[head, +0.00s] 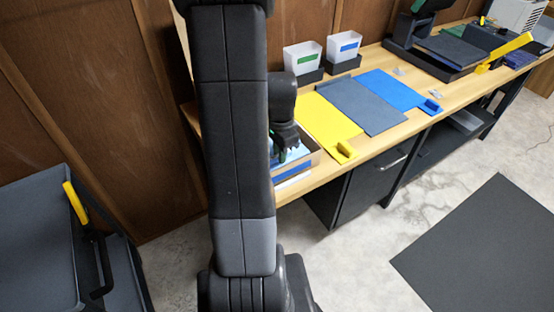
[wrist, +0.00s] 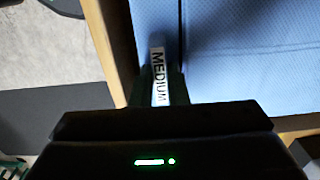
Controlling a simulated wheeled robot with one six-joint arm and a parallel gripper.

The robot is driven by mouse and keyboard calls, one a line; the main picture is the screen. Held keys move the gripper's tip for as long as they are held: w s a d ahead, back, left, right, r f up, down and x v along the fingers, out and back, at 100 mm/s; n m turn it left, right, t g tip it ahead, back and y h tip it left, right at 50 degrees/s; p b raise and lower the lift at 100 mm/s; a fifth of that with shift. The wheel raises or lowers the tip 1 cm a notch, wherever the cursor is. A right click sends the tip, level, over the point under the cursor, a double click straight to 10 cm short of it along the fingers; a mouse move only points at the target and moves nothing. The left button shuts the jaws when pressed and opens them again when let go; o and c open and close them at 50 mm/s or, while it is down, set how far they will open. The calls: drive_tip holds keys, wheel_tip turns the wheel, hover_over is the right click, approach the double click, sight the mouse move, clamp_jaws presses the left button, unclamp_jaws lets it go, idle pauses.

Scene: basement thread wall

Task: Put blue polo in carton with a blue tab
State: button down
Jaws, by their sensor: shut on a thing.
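The blue polo (wrist: 225,45) is light blue textured fabric and fills much of the wrist view. A white strip marked "MEDIUM" (wrist: 158,75) shows on it at my gripper (wrist: 157,98). My gripper is shut on the polo; the fingertips are mostly dark and hard to make out. In the head view my gripper (head: 280,150) points down over an open carton (head: 312,160) at the bench's near left end. The carton has a blue band (head: 293,172) on its front. A sliver of light blue shows inside; my arm hides the rest. I cannot tell whether the polo rests on the carton's bottom.
A yellow board (head: 325,120), a grey board (head: 355,105) and a blue board (head: 392,88) lie right of the carton. White bins with green (head: 302,57) and blue (head: 343,46) labels stand behind. A dark cart (head: 45,240) stands at left. The front floor is clear.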

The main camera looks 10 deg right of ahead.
drive_tip(key=shift+f, duration=1.85)
drive_tip(key=shift+f, duration=0.15)
drive_tip(key=c, duration=1.4)
unclamp_jaws()
wheel_tip(320, 180, up, 12)
drive_tip(key=shift+r, duration=0.15)
drive_tip(key=shift+o, duration=0.2)
drive_tip(key=shift+p, duration=0.3)
